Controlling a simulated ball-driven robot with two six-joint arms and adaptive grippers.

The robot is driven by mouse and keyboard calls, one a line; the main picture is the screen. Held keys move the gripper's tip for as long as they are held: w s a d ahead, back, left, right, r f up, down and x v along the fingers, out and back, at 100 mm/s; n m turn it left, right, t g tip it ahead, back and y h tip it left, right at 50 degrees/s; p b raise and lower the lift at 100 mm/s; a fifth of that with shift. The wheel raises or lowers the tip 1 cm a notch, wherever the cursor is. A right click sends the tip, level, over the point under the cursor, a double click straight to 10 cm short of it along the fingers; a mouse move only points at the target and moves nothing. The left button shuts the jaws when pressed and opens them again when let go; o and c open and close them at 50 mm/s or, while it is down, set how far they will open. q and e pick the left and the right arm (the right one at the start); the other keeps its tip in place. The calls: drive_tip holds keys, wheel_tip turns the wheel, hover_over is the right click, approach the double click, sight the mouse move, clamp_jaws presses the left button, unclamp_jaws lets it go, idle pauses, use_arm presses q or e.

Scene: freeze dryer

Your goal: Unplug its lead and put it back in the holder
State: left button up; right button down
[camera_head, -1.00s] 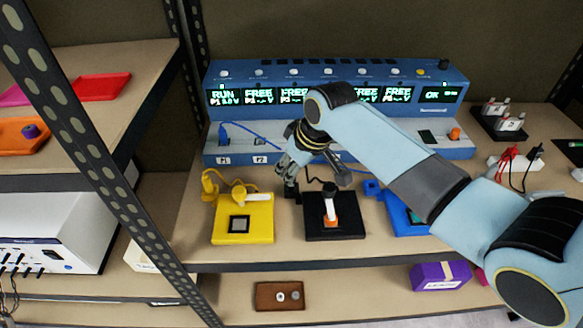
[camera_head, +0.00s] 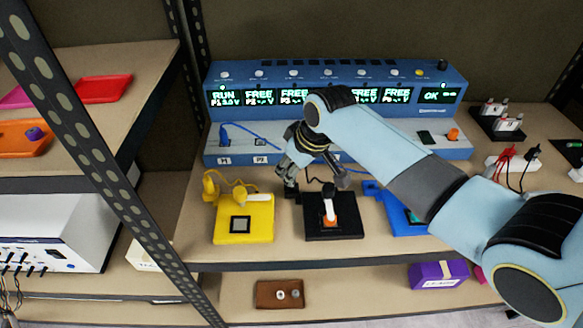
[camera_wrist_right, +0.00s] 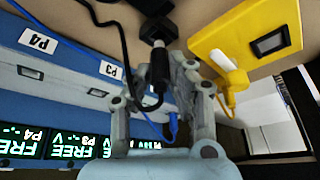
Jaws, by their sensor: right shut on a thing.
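My right gripper (camera_head: 289,188) is low beside the left edge of the black station (camera_head: 345,228), which carries a white-and-orange upright piece. In the wrist view the right gripper (camera_wrist_right: 166,72) is shut on a black lead plug (camera_wrist_right: 159,72). A small black holder block (camera_wrist_right: 156,28) stands just beyond the plug's tip; I cannot tell whether the plug sits in it. The black cable (camera_wrist_right: 118,35) loops beside it. The blue instrument (camera_head: 440,138) has a blue lead plugged at P1 (camera_head: 223,135). Its first display reads RUN, several others FREE. My left gripper is out of view.
A yellow station (camera_head: 258,232) with its own lead upright at its left stands close to the gripper. A blue station (camera_head: 398,224) is to the right, partly behind my arm. A metal rack post (camera_head: 95,165) crosses the left. The bench front edge is clear.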

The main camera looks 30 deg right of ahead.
drive_tip(key=shift+f+b, duration=0.6)
drive_tip(key=shift+f, duration=0.6)
idle(0.6)
drive_tip(key=c, duration=1.1)
unclamp_jaws()
drive_tip(key=v, duration=1.2)
drive_tip(key=shift+s, duration=0.1)
drive_tip(key=shift+s+f, duration=0.1)
